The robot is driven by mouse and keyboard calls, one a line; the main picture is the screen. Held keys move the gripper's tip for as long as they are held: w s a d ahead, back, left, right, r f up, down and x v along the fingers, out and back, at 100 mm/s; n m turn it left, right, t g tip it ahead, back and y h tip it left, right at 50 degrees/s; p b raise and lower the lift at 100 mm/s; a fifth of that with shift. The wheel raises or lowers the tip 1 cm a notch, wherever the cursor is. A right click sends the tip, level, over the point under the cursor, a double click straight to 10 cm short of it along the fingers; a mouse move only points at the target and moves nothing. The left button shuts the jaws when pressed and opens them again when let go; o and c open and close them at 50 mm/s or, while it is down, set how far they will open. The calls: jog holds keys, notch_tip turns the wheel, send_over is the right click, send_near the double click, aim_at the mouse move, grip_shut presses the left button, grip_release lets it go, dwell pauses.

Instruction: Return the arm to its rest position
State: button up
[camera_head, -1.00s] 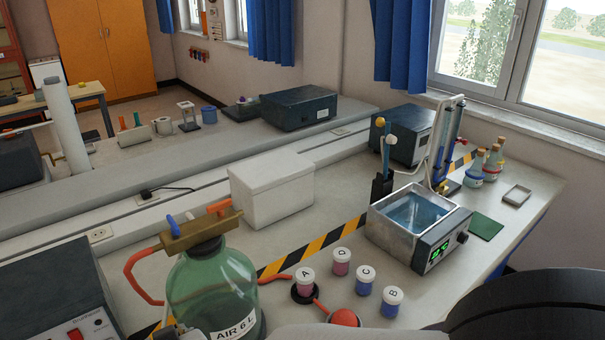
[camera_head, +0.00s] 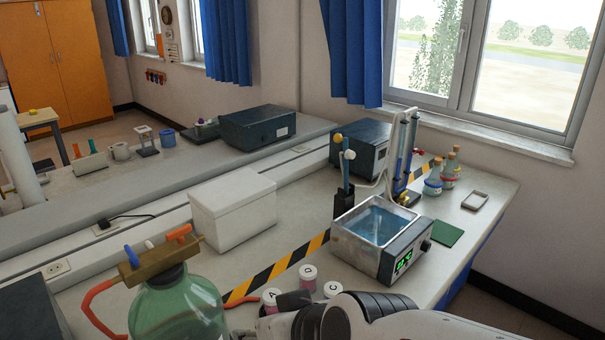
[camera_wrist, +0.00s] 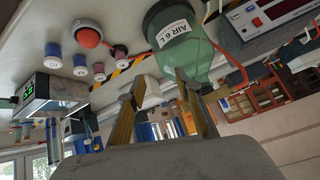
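My arm (camera_head: 385,315) reaches in from the lower right of the head view, its dark wrist low in front of the lidded jars. In the wrist view the two fingers of my gripper (camera_wrist: 160,80) stand apart with nothing between them. The wrist view is tilted nearly upside down, with the bench along its top. The fingertips appear near the green AIR 6 L bottle (camera_wrist: 181,40) in that picture; the gap to it cannot be judged. In the head view the fingers cannot be made out, and the arm hides part of the bench front.
The green bottle (camera_head: 180,305) stands at the lower left. White-lidded jars (camera_head: 308,274) are close to the arm, some partly hidden. The water bath (camera_head: 365,250) stands behind the arm, with a white box (camera_head: 232,210) further left. A red ball (camera_wrist: 87,33) shows in the wrist view.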

jog(key=s+d+m+h, duration=0.2)
jog(key=s+d, duration=0.3)
jog(key=d, duration=0.6)
jog(key=s+d+m+g+h, duration=0.1)
jog(key=s+d+m+h, duration=0.2)
jog(key=d, duration=0.9)
jog(key=s, duration=0.3)
jog(key=shift+d+f+h, duration=0.2)
jog(key=shift+f+h, duration=0.1)
jog(key=shift+h, duration=0.1)
jog(key=shift+s, duration=0.1)
